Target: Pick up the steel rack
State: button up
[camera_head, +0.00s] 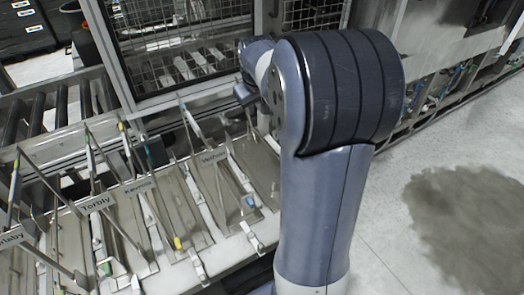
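Several upright steel racks stand side by side on a pale bench at the left and centre, with thin tilted bars and name labels. One rack (150,215) carries a label that seems to read "Kevmira", and the rack to its left (97,204) reads "Torbly". A further rack (214,157) with a harder-to-read label stands nearest my arm. I cannot tell which one is the steel rack of the task. My arm reaches away from the camera, and my gripper (246,94) is a small dark shape beyond the racks. Its fingers cannot be made out, and nothing shows in it.
A roller conveyor (48,108) runs behind the bench at the left. A wire-mesh cage (180,40) with a metal frame stands behind the racks. A long steel machine (445,60) lines the back right. The grey floor at the right is open, with a dark wet-looking patch (470,220).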

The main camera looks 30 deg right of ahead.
grip_shut()
dwell(1.0)
jog(key=shift+r, duration=0.1)
